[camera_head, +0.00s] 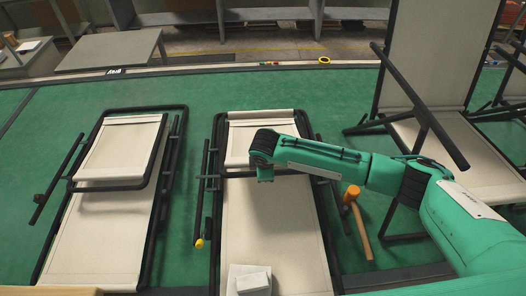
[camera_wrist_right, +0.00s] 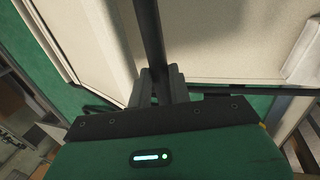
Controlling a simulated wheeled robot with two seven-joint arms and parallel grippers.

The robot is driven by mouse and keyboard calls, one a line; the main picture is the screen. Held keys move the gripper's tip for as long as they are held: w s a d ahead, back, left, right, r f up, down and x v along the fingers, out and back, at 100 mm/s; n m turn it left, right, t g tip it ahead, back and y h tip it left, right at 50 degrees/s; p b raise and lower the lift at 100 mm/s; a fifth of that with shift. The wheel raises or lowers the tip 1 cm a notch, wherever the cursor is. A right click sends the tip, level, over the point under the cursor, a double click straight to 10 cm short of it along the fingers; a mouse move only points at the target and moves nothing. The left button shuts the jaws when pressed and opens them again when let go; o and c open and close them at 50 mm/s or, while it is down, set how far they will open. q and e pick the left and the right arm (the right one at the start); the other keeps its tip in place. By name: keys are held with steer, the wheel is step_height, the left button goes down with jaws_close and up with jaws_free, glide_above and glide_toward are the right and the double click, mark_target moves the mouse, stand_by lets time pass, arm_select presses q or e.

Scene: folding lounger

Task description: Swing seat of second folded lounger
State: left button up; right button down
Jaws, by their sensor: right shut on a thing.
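The middle folded lounger (camera_head: 285,225) lies on the green floor, with cream fabric and a black tube frame. Its smaller seat panel (camera_head: 245,135) lies folded over the far end of the long panel. My right gripper (camera_head: 264,178) is over the near edge of this seat. In the right wrist view the gripper (camera_wrist_right: 158,88) is shut on a dark frame bar (camera_wrist_right: 150,35) that runs between its fingers, with cream fabric on both sides. The head view hides the fingertips behind the hand. My left gripper is not in view.
Another folded lounger (camera_head: 90,235) lies to the left. An upright, opened lounger (camera_head: 420,60) stands at right. A mallet (camera_head: 358,222) lies right of the middle lounger, and a white box (camera_head: 250,281) is at its near end.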

steer(key=s+f+t+b, duration=0.1)
steer(key=s+f+b, duration=0.2)
steer(key=f, duration=0.9)
steer(key=shift+s+b, duration=0.3)
steer(key=shift+b, duration=0.25)
steer(key=c, duration=1.5)
jaws_free()
steer(key=shift+o, duration=1)
steer(key=shift+s+r+t, duration=0.1)
steer(key=shift+t, duration=0.2)
steer(key=shift+r, duration=0.15)
